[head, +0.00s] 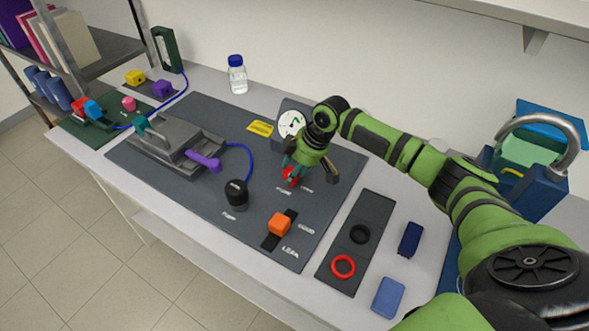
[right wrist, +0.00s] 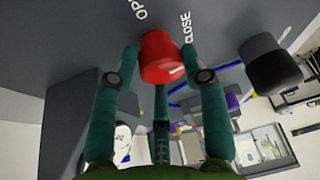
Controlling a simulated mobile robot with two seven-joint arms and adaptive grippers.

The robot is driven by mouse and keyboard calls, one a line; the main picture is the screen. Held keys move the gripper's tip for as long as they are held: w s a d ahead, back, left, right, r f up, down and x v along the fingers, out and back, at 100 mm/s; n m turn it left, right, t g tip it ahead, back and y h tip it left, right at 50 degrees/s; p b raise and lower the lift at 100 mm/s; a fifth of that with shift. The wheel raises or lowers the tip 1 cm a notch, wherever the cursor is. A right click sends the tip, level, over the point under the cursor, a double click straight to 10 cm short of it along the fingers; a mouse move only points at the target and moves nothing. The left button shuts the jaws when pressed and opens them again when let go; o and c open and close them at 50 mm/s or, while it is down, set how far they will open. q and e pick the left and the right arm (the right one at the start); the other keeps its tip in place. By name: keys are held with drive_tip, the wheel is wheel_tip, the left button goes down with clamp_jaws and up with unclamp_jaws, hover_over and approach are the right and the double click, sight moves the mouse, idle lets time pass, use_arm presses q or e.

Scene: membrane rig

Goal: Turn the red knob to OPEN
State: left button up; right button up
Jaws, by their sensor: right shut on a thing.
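The red knob (head: 291,175) sits on the dark grey rig board (head: 215,115), just in front of the white dial gauge (head: 291,123). My right gripper (head: 290,172) reaches down over the knob and is shut on it. A white mark shows on the knob's side, near the "CLOSE" lettering. The "OP" part of another label shows on the other side. In the head view, the gripper hides part of the knob. My left gripper is not in view.
A black knob (head: 236,194) and an orange block (head: 279,224) on a dark slot stand nearer the front. A grey clamp rig with a purple lever (head: 203,161) is to the left.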

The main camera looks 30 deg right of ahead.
drive_tip(key=n, duration=0.1)
drive_tip(key=n+y+b, duration=0.1)
drive_tip(key=shift+w+a+n+g, duration=0.2)
drive_tip(key=shift+a+n+g, duration=0.05)
drive_tip(key=shift+n+g, duration=0.15)
drive_tip(key=n+g+b, duration=0.1)
drive_tip(key=n+b, duration=0.1)
drive_tip(key=n, duration=0.1)
drive_tip(key=shift+w+f+n, duration=0.1)
drive_tip(key=shift+n, duration=0.3)
drive_tip(key=n+g+b, duration=0.2)
drive_tip(key=n+b, duration=0.2)
drive_tip(key=n, duration=0.1)
drive_tip(key=shift+w+f, duration=0.1)
drive_tip(key=shift+n+g+b, duration=0.9)
drive_tip(key=shift+n+b, duration=0.55)
drive_tip(key=shift+n, duration=0.45)
drive_tip(key=o, duration=1.1)
drive_tip(key=shift+r, duration=0.2)
